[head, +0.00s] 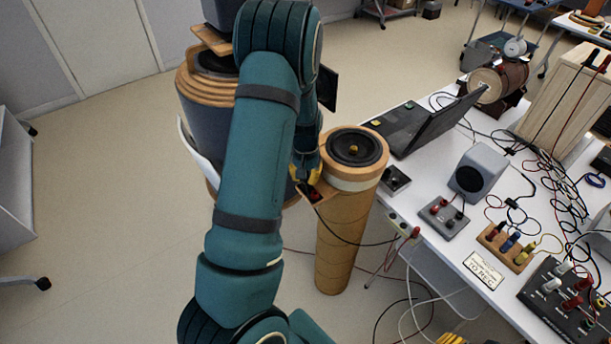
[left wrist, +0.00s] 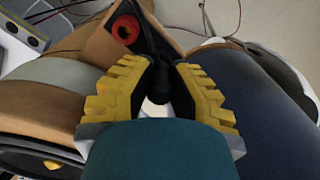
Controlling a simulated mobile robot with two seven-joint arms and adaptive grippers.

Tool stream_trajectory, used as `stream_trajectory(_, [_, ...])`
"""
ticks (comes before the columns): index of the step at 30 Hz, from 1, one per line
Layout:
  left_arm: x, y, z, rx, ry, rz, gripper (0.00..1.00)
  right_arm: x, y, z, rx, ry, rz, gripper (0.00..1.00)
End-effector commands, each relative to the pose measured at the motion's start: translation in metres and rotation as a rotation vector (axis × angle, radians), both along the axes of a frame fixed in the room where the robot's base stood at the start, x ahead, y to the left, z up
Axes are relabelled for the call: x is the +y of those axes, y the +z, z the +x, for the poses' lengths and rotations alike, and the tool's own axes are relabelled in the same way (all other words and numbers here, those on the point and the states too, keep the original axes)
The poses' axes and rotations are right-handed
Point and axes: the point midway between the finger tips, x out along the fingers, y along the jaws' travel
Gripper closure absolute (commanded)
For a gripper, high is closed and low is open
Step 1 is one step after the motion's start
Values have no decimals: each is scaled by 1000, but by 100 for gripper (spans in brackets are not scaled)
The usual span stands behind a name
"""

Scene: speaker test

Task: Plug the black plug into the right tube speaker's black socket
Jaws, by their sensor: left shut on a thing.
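The right tube speaker (head: 340,235) is a tan cylinder standing beside the table, with a black cone on top. A small wooden bracket with a dark socket panel (head: 315,194) sticks out from its left side. In the left wrist view the panel's red socket (left wrist: 126,29) shows clearly; the black socket is hidden. My left gripper (head: 306,172) is at this panel, its yellow ribbed fingers shut on the black plug (left wrist: 157,88). The plug's far end is close to the panel; I cannot tell whether it is inserted.
A larger dark tube speaker (head: 203,125) stands left, partly behind my left arm. The white table (head: 430,232) at right holds a laptop (head: 425,125), a grey speaker box (head: 478,172), terminal blocks and many cables. A black cable (head: 345,238) hangs between panel and table.

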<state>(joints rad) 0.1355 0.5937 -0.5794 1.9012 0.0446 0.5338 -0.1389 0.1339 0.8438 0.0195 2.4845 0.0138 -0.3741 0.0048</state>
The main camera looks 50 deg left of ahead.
Motion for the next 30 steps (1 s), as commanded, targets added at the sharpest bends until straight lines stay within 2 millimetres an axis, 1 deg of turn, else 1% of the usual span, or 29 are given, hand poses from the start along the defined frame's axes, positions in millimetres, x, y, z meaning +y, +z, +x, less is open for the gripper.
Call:
stream_trajectory(11, [0,-8,-1,2,0,-1,100,0,-5,0,0,0,0,53])
stream_trajectory(12, [0,-7,0,2,0,-1,76,0,-5,0,0,0,0,53])
stream_trajectory(14, [0,-7,0,2,0,-1,55,0,-5,0,0,0,0,53])
stream_trajectory(24, [0,-6,0,1,0,0,55,0,-4,0,0,0,0,53])
stream_trajectory(30, [0,2,0,1,0,0,55,0,2,0,0,0,0,53])
